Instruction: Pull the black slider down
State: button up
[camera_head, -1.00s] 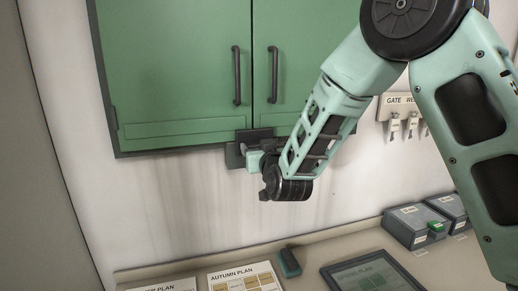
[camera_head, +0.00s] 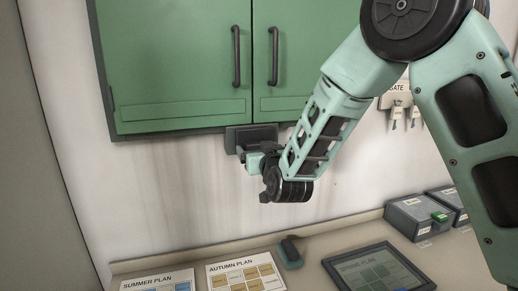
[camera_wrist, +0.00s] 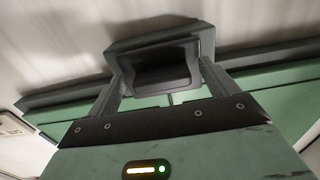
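The black slider (camera_wrist: 160,78) is a dark block on a dark grey mounting plate (camera_wrist: 150,40) in the wrist view. My gripper (camera_wrist: 161,68) has one finger on each side of the slider, and the fingertips appear to press against its sides. In the head view the mounting plate (camera_head: 238,138) sits on the wall just under the green cabinet. My gripper (camera_head: 256,157) is at the plate's lower edge there, and my wrist hides most of the slider.
The green cabinet (camera_head: 175,60) with two dark handles is above. Below is a counter (camera_head: 215,258) with plan cards (camera_head: 245,277), a teal-and-dark block (camera_head: 290,252), a tablet (camera_head: 378,268) and grey boxes (camera_head: 415,216). Key hooks (camera_head: 396,112) are on the right wall.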

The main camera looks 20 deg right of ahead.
jog(key=shift+r, duration=0.15)
jog(key=s+b, duration=1.2)
jog(key=s, duration=0.5)
jog(key=shift+s+b, duration=0.2)
jog(key=shift+b, duration=0.2)
